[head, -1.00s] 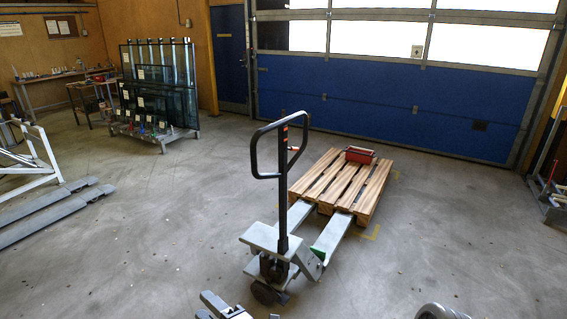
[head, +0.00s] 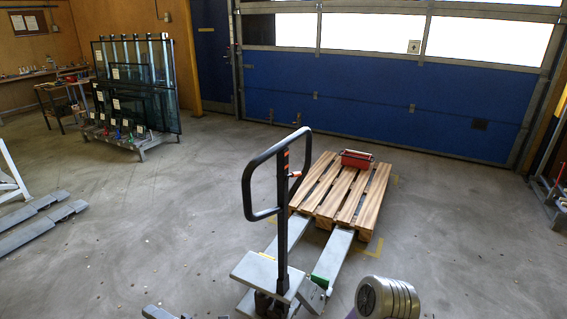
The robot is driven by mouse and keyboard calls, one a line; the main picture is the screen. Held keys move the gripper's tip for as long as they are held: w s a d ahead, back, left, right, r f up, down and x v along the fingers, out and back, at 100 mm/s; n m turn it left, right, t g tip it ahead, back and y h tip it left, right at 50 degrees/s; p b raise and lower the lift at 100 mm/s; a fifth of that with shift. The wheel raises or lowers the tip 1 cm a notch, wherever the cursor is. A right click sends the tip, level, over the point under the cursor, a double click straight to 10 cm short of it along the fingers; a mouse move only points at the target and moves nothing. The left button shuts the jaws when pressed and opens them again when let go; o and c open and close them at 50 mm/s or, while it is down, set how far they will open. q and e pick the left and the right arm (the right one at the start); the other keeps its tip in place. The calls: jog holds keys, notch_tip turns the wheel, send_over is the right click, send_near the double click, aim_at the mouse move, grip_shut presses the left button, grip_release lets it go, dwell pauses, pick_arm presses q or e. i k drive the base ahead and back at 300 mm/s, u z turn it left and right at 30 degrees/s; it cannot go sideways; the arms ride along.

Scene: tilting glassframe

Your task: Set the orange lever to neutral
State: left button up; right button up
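A pallet jack stands in front of me, with an upright black loop handle (head: 247,190) above its grey body (head: 262,270). A small orange lever (head: 295,174) sits inside the loop near the top of the shaft; its exact setting is too small to tell. My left gripper (head: 160,313) shows only as a grey piece at the bottom edge, left of the jack and well below the handle; its opening is cut off. A rounded silver link of my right arm is at the bottom, right of the jack. My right gripper is out of view. Neither arm touches the handle.
The jack's forks reach toward a wooden pallet (head: 325,188) with a red toolbox (head: 356,159) on it. A glass rack (head: 140,85) stands back left, grey beams (head: 40,228) lie at left. A blue door (head: 370,110) closes the back. Floor around the jack is mostly clear.

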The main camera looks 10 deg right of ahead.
aim_at(293, 175)
jog(key=i, duration=0.55)
jog(key=z, duration=1.3)
jog(key=i, duration=1.15)
jog(key=u, duration=0.5)
